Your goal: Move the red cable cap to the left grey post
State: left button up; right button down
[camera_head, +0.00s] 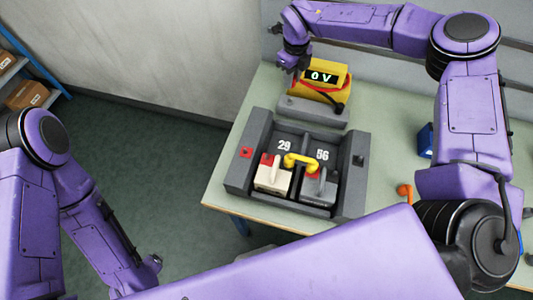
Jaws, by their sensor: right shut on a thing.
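My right gripper (291,66) is at the back of the bench, at the left side of the yellow meter (334,78), which reads 0 V. It is shut, with its fingers small and dark in the view. A red cable (322,89) runs across the meter's front toward this gripper. The red cap at its end is hidden in or behind the fingers. The grey tray (237,181) has a left grey side with a red square mark (246,152) and a right side with a dark one (359,160). My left gripper (148,274) is low at the left, away from the bench; its fingers are unclear.
A cream block (270,178) and a dark grey block (316,190) sit in the tray, by the numbers 29 and 56. A yellow handle-shaped link (300,159) bridges them. An orange item (405,192) and a blue item (425,140) lie to the right. The bench's left front is clear.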

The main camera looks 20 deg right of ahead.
aim_at(290, 98)
jog(key=shift+w+d, duration=0.4)
jog(key=shift+w, duration=0.15)
jog(key=shift+r, duration=0.1)
jog(key=shift+f+b, duration=2.65)
jog(key=shift+f, duration=1)
jog(key=shift+f, duration=0.1)
jog(key=shift+f+b, duration=0.85)
jog(key=shift+f, duration=0.1)
